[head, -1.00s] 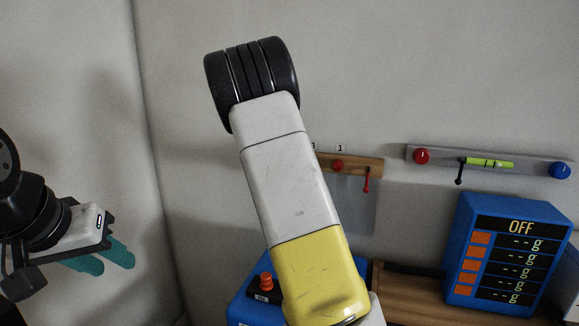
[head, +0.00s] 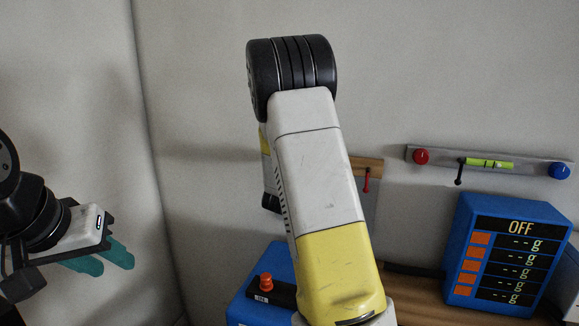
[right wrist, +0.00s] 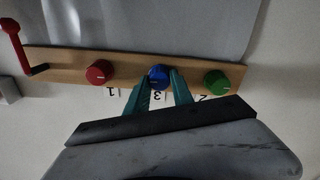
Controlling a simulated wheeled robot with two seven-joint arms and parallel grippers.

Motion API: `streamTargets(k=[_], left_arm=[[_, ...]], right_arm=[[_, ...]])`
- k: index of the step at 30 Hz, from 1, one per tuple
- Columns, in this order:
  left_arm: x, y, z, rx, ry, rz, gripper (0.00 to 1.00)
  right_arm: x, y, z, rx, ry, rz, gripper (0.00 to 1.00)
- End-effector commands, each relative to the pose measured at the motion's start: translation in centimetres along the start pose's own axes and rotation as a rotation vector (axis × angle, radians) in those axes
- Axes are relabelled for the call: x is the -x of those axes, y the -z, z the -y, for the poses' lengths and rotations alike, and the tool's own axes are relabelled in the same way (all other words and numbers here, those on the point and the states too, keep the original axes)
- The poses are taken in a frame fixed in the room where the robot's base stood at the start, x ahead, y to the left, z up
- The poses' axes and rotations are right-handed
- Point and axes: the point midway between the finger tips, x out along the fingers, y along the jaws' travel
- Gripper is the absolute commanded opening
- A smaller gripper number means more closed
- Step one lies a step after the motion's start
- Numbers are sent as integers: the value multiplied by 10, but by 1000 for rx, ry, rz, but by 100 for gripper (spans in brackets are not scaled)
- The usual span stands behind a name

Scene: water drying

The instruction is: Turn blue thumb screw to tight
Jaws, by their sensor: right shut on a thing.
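In the right wrist view, a blue thumb screw (right wrist: 158,76) sits on a wooden strip between a red knob (right wrist: 99,72) and a green knob (right wrist: 216,82). My right gripper (right wrist: 159,84) has its teal fingers on either side of the blue screw and is shut on it. In the head view, my right arm hides this gripper and the screw. My left gripper (head: 108,260) is at the far left, its teal fingers apart and empty, away from the wall fixtures.
The wooden strip (head: 369,164) has a red lever (head: 367,180). A grey rail (head: 520,165) carries another blue knob (head: 559,171), a red knob and a green level. A blue display box (head: 508,252) reads OFF. A blue box (head: 262,290) has an orange knob.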

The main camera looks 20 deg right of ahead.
Motion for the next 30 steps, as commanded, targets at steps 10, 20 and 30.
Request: streamTargets(k=[10,20,30], left_arm=[[0,0,0,0,0,0,36],[0,0,0,0,0,0,36],[0,0,0,0,0,0,36]], right_arm=[[0,-2,-1,-328,0,5,0],[0,-3,-1,-641,-1,6,0],[1,-4,-1,-963,0,7,0]])
